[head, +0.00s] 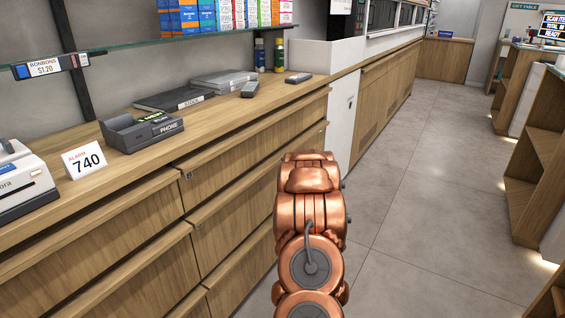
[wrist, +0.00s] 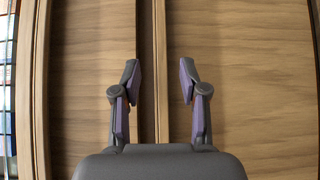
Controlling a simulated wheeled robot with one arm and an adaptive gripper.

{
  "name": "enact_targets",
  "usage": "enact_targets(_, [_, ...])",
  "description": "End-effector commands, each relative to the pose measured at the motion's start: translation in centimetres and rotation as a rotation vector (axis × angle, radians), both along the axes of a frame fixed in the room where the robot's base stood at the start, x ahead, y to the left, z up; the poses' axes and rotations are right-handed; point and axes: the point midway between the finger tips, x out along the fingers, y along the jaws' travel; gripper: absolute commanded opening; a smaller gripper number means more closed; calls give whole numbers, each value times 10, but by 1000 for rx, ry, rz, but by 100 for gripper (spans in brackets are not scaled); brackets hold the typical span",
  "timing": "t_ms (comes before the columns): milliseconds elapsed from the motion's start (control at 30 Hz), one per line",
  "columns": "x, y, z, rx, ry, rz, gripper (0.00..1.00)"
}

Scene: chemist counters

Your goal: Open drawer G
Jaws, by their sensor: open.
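Wooden drawer fronts line the counter at left in the head view: an upper right drawer (head: 250,135), a drawer below it (head: 235,215), an upper left drawer (head: 95,225) and more beneath. I cannot read a letter G on any, so I cannot tell which is drawer G. In the wrist view my gripper (wrist: 158,80) is open and empty, its two fingers on either side of a wooden edge strip (wrist: 160,50) between two drawer fronts. Whether the fingers touch the wood is unclear. In the head view my copper arm hides the gripper.
The tiled floor (head: 415,190) is clear to the right, with wooden shelves (head: 535,165) beyond.

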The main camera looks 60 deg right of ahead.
Motion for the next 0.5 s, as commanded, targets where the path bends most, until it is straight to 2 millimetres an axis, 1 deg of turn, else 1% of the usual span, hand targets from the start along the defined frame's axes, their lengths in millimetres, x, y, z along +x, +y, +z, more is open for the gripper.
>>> enact_targets(300, [25, -25, -1, 2, -1, -3, 43])
enact_targets(500, [38, -37, -1, 0, -1, -3, 43])
